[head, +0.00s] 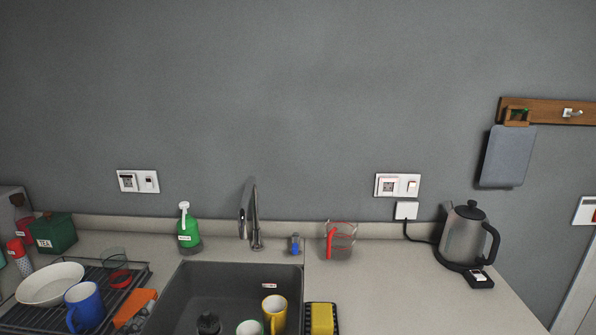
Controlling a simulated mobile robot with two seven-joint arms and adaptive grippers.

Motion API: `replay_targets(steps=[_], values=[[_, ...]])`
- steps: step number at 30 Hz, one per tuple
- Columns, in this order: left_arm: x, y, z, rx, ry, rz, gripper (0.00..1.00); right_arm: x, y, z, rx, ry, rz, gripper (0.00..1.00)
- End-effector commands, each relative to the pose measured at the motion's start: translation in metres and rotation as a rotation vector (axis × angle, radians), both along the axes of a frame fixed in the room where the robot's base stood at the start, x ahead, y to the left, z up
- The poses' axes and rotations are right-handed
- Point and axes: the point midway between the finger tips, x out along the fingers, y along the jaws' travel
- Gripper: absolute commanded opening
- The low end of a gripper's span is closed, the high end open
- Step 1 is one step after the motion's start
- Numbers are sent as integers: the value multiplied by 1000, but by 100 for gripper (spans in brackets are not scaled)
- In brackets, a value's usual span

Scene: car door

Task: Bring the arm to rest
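Neither of my grippers shows in the head view, and no part of my arms is in the picture. I cannot see what either gripper holds or how it stands. The task names no other object. The view is of a kitchen counter (385,285) against a grey wall.
A dark sink (220,283) with several cups and a tap (254,225) is at the centre. A dish rack (125,290) with a bowl (50,284) and blue mug (84,306) is left. A kettle (465,236) stands right. The counter's front right is clear.

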Motion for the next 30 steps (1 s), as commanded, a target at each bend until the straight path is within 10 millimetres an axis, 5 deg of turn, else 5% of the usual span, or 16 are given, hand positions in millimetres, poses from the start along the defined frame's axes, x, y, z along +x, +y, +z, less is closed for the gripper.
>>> replay_targets(steps=[3,9,15,25,30], values=[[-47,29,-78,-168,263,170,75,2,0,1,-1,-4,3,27],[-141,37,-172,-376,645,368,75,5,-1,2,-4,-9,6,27],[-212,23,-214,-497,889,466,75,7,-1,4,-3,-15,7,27],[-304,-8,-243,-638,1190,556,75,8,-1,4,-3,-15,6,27],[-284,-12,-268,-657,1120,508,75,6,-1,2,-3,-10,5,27]])
